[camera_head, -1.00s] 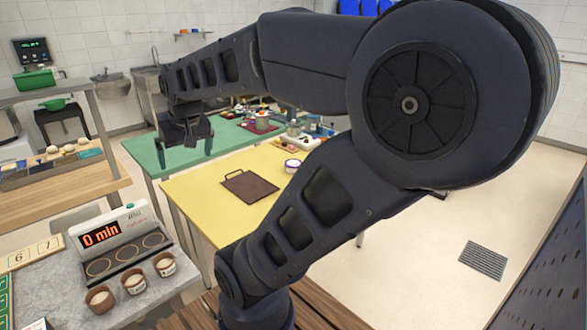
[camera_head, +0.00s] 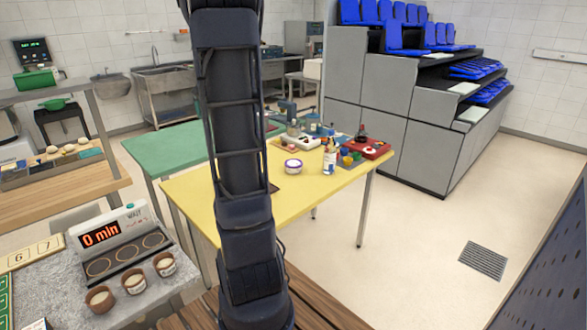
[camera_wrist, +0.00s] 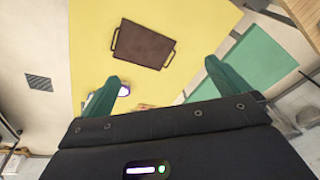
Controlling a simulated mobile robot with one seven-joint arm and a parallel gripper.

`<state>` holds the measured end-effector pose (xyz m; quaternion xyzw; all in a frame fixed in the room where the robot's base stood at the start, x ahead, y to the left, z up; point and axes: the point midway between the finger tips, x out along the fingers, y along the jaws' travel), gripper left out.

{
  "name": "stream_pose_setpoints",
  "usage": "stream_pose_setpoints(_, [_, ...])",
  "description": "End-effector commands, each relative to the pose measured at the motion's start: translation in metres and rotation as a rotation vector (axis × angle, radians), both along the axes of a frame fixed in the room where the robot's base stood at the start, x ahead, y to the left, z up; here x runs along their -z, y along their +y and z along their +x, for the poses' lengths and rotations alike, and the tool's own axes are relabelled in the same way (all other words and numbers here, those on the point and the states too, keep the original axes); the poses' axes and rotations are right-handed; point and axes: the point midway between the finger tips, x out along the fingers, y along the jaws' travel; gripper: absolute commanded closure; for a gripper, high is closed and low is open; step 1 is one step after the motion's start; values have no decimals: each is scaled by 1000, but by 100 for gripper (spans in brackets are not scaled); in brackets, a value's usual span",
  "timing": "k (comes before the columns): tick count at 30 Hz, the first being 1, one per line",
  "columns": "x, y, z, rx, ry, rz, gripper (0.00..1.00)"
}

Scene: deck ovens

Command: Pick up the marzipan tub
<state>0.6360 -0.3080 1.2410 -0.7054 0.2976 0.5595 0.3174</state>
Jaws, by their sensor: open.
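A small white tub with a purple band (camera_head: 293,166), which looks like the marzipan tub, stands upright on the yellow table (camera_head: 318,187), right of my arm in the head view. Its label is too small to read. In the wrist view the purple and white tub (camera_wrist: 126,90) shows only in part, beside and behind the left finger. My gripper (camera_wrist: 164,71) is open and empty, high above the yellow table. In the head view my gripper is out of frame above the top edge.
A brown tray with handles (camera_wrist: 145,45) lies on the yellow table. A white bottle (camera_head: 329,157), cups and a red tray (camera_head: 376,150) stand right of the tub. A green table (camera_head: 165,150) adjoins. The timer (camera_head: 120,242) and pots stand at front left.

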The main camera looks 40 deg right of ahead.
Motion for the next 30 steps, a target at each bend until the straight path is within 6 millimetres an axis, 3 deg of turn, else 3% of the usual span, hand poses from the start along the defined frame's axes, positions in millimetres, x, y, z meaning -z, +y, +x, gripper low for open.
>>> stream_pose_setpoints(6, [30, -75, 34, 177, 32, 34, 0])
stream_pose_setpoints(15, [85, -182, 61, 419, 70, 76, 0])
stream_pose_setpoints(23, [146, -277, 65, 628, 102, 109, 0])
stream_pose_setpoints(30, [212, -361, 52, 814, 131, 136, 0])
